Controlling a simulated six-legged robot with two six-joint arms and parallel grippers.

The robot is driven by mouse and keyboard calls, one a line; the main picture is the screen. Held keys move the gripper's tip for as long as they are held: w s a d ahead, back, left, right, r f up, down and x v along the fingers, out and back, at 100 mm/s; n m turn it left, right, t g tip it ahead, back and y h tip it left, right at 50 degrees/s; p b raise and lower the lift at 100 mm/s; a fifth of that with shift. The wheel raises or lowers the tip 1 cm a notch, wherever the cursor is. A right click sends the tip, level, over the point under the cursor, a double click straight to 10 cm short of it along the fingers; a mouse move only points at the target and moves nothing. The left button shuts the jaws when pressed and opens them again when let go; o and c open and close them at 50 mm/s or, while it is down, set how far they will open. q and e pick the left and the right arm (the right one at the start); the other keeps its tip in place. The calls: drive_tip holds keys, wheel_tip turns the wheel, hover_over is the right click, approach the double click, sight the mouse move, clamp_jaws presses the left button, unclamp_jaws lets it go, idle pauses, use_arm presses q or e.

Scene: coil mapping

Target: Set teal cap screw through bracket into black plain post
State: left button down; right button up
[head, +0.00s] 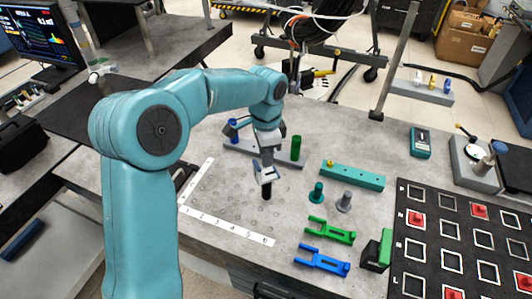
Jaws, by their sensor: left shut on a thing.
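My left gripper (266,176) points down over the table and is shut on a black post (267,193). The post is upright; I cannot tell whether its lower end touches the table. A teal cap screw (317,193) stands to the right of the gripper, beside a similar grey piece (344,202). Two forked brackets, one green (331,231) and one blue (322,260), lie flat nearer the front. My right gripper is not in view.
Behind the gripper is a grey rail (240,145) with a blue and a green post (296,148). A teal rail (358,178) lies to the right. A green-and-black block (377,250) and a black gridded board (460,245) fill the front right. A white numbered strip (225,226) lies front left.

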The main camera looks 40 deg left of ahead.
sight(266, 174)
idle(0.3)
use_arm(q)
drive_tip(key=shift+f, duration=0.15)
drive_tip(key=shift+f+b, duration=0.6)
drive_tip(key=shift+f, duration=0.45)
drive_tip(key=shift+f+b, duration=0.7)
drive_tip(key=shift+f, duration=0.3)
idle(0.8)
drive_tip(key=m, duration=0.5)
drive_tip(key=c, duration=1)
unclamp_jaws()
